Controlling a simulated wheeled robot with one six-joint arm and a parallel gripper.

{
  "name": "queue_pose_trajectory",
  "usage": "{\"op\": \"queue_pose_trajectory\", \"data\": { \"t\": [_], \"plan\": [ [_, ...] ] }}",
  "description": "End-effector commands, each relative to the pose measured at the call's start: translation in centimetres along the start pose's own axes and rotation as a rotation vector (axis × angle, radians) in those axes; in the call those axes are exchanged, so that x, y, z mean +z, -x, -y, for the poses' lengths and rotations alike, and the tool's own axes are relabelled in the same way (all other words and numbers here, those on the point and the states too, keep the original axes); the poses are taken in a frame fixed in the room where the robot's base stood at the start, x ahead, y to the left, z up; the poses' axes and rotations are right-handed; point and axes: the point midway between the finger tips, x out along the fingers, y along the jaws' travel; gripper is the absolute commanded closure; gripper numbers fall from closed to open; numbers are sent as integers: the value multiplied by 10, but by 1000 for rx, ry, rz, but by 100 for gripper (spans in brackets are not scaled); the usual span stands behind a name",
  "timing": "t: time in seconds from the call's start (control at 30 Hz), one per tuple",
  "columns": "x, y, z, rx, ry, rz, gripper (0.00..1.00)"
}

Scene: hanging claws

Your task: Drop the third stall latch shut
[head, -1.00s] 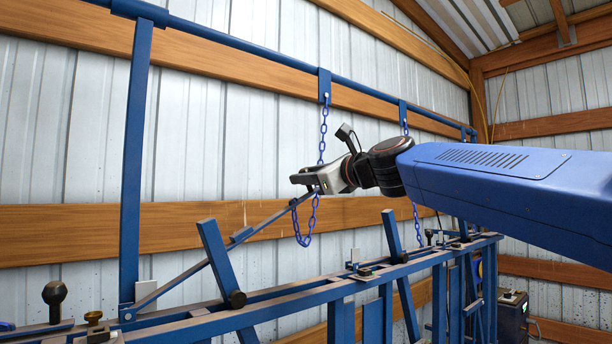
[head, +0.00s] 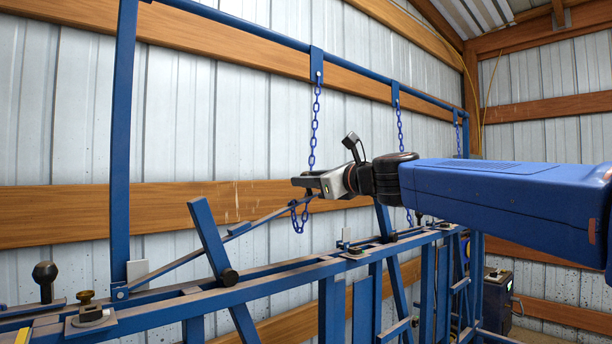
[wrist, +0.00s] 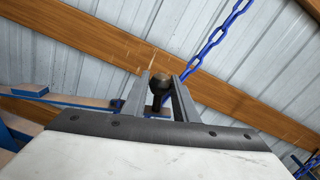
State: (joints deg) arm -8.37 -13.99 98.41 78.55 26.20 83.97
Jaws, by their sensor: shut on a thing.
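A long blue latch bar (head: 215,242) is hinged at the left of the blue stall frame and slants up to the right. Its raised end is at my gripper (head: 303,186), well above the rail. In the wrist view my gripper (wrist: 160,92) is shut on the bar's dark round knob (wrist: 161,82), which sits between the two fingers. A blue chain (head: 315,125) hangs from the top pipe just by the gripper, its lower loop showing below. I cannot tell whether the chain touches the bar.
The blue rail (head: 285,277) runs below the bar, with a slanted blue post (head: 208,235) beside it. Further chains (head: 400,130) hang to the right. A dark knob (head: 45,272) stands at the left. A dark box (head: 497,297) stands at the far right.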

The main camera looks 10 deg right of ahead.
Motion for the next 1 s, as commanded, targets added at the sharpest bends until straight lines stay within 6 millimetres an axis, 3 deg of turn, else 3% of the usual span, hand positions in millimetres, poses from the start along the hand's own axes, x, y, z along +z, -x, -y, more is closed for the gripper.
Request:
{"op": "queue_pose_trajectory", "data": {
  "t": [0.7, 1.0],
  "plan": [
    [-56, 0, 2, 1, -125, -1, 100],
    [-67, 0, 2, 0, -150, -1, 100]
  ]
}}
